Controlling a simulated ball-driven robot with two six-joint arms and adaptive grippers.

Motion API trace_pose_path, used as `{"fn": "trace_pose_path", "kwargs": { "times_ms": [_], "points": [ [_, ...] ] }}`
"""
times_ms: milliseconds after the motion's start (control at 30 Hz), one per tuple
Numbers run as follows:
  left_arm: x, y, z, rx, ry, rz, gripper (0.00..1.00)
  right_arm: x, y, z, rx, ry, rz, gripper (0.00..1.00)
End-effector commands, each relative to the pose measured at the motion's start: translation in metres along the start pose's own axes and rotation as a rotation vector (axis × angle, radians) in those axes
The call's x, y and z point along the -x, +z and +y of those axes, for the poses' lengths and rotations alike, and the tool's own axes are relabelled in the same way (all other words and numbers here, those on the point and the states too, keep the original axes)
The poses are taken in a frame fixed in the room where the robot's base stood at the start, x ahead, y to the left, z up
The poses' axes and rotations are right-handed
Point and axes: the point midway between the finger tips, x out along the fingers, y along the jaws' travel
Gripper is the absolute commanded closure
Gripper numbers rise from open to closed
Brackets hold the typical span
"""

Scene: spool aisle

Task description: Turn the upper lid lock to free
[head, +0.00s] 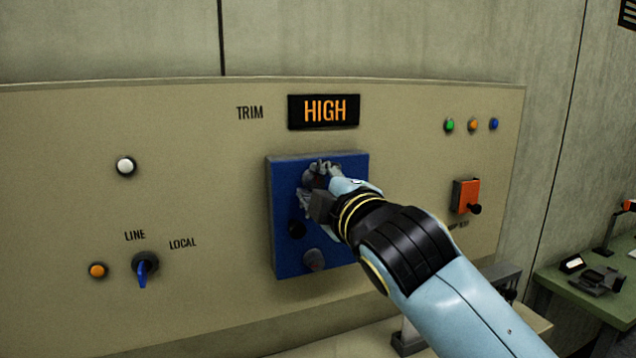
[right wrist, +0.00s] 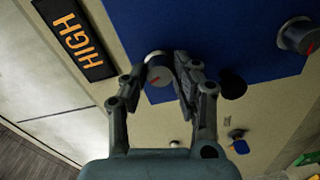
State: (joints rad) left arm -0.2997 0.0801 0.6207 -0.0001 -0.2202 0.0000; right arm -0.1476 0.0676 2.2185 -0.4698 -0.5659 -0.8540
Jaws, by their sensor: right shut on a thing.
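A blue lid (head: 283,210) is set in the beige panel and also shows in the right wrist view (right wrist: 235,35). My right gripper (head: 319,182) is at the upper part of the lid. In the right wrist view its fingers (right wrist: 160,67) are shut on the upper lid lock (right wrist: 158,73), a round grey knob with a red mark. In the head view the gripper hides most of this lock. The lower lid lock (head: 314,260) is a similar knob near the lid's lower edge; it is free of the gripper (right wrist: 298,36). My left gripper is out of view.
A black round knob (head: 297,228) sits between the two locks. A display (head: 323,111) above the lid reads HIGH. A blue LINE/LOCAL switch (head: 144,268) is at the left, an orange lever switch (head: 466,196) at the right. A green table (head: 590,290) stands far right.

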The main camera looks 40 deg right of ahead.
Motion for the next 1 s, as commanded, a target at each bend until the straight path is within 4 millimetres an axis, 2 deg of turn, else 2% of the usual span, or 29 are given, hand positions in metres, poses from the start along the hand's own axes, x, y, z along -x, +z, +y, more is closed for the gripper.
{"fn": "trace_pose_path", "kwargs": {
  "times_ms": [400, 1000],
  "points": [
    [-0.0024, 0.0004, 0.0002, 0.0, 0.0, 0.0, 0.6, 0.0, 0.0006, -0.0008, -0.277, -0.003, -0.001, 1.0],
    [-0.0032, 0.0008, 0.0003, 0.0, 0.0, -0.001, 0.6, 0.0, 0.0007, -0.0012, -0.362, -0.004, -0.003, 1.0]
  ]
}}
